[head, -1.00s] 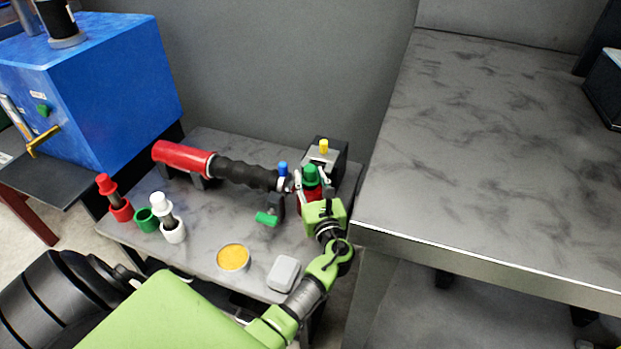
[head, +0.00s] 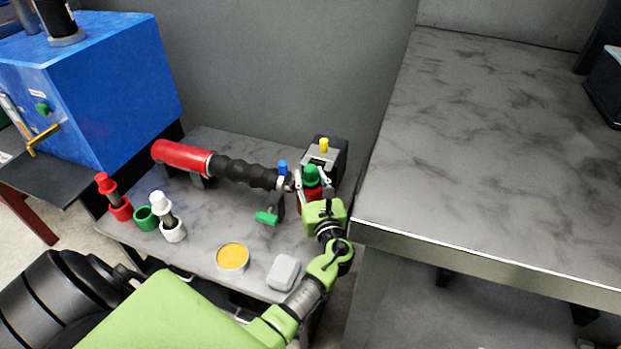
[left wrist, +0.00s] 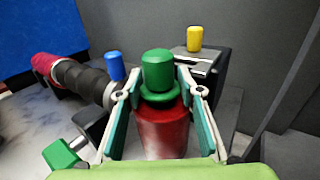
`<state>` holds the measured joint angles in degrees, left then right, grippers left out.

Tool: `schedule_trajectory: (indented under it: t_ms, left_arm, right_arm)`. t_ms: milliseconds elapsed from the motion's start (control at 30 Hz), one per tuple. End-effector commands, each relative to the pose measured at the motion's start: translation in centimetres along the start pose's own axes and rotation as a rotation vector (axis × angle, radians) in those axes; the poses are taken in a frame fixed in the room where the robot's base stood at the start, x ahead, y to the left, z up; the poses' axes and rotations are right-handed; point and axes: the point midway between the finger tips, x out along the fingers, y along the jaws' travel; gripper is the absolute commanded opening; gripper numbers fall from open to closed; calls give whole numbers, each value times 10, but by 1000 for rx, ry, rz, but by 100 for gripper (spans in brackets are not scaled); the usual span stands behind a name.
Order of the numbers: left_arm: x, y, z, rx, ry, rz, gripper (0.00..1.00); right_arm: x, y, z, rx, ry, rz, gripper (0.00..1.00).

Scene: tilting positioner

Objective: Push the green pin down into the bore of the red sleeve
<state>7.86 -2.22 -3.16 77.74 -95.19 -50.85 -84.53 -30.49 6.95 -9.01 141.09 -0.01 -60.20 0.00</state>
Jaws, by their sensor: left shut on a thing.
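The green pin (head: 310,172) stands upright at the top of the red sleeve (head: 304,196). In the left wrist view the pin (left wrist: 158,72) shows its round head and a wider collar, with the collar close above the rim of the red sleeve (left wrist: 163,138). How deep the shank sits in the bore is hidden. My left gripper (head: 313,181) comes from the front, its fingers on both sides of the pin. It is shut on the green pin; the contact itself is partly hidden. My right gripper is in neither view.
A black ribbed handle with a red end (head: 182,156) lies left of the sleeve. A blue knob (head: 283,167), a green lever (head: 267,218) and a yellow-knobbed block (head: 324,146) stand close by. Red and white pin sets, a yellow-topped tin (head: 233,257) and a grey block (head: 284,272) stand nearer.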

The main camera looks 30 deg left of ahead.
Motion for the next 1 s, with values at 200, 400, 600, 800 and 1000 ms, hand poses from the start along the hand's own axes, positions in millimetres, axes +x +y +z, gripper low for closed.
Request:
schedule_trajectory:
  t_ms: [200, 400, 600, 800, 1000]
  left_arm:
    - [1, 0, 2, -1, -6, 0, 50]
    - [0, -2, 2, -2, -4, -3, 54]
    - [-1, -1, -2, 0, 3, -4, 54]
    - [-1, -1, 17, -6, -1, -2, 54]
    - [0, 0, 56, -8, -4, 0, 54]
  right_arm:
    - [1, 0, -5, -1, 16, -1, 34]
    - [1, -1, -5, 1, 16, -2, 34]
    - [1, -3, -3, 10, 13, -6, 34]
    - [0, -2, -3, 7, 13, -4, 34]
    - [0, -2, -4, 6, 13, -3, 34]
